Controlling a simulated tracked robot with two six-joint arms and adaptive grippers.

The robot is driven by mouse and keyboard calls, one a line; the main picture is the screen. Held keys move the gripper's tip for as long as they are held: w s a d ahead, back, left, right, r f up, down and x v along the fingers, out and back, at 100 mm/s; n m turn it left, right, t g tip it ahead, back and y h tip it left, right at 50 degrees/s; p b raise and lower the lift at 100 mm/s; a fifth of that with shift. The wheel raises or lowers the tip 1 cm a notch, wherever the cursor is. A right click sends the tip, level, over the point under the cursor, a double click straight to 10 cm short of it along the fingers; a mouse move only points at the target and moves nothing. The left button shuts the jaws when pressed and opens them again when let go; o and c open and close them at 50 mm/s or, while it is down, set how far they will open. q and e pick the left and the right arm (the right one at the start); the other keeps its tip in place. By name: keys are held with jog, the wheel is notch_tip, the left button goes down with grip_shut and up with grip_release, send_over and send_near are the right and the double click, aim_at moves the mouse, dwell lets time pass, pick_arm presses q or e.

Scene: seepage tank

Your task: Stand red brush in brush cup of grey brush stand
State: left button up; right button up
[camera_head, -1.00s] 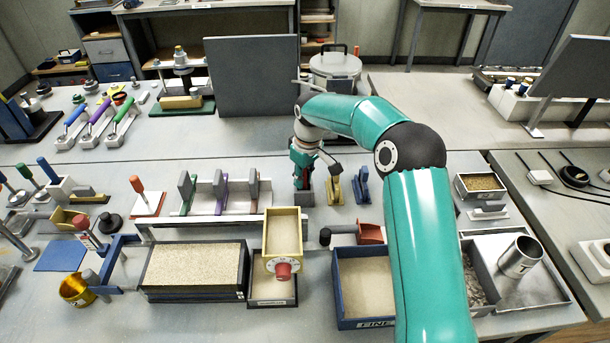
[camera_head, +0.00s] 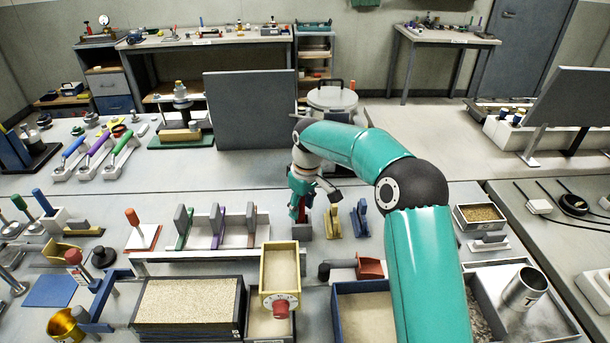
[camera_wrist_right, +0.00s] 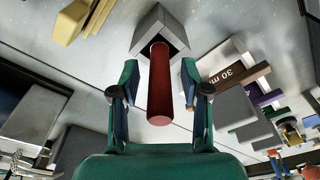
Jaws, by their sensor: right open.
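The red brush (camera_wrist_right: 159,90) shows in the right wrist view as a dark red cylindrical handle. Its far end is inside the square opening of a grey cup (camera_wrist_right: 151,27), which I take to be the brush cup of the grey brush stand. My right gripper (camera_wrist_right: 160,100) is open, with one finger on each side of the handle and a gap on both sides. In the head view the right gripper (camera_head: 302,194) is above the grey stand (camera_head: 302,230), and a little red shows below the fingers. The brush's lower end is hidden in the cup. My left gripper is not in view.
Yellow (camera_head: 333,221) and blue (camera_head: 360,218) items stand just right of the stand. A rack with grey-backed coloured pieces (camera_head: 215,228) is to its left. A yellow-rimmed box (camera_head: 281,268) is in front, and a tall grey panel (camera_head: 251,108) stands behind.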

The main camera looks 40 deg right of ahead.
notch_tip(320, 180, up, 14)
jog(key=s, duration=0.1)
jog(key=shift+s+a+r+p, duration=0.15)
jog(key=shift+s+r+p, duration=0.15)
jog(key=shift+s, duration=0.1)
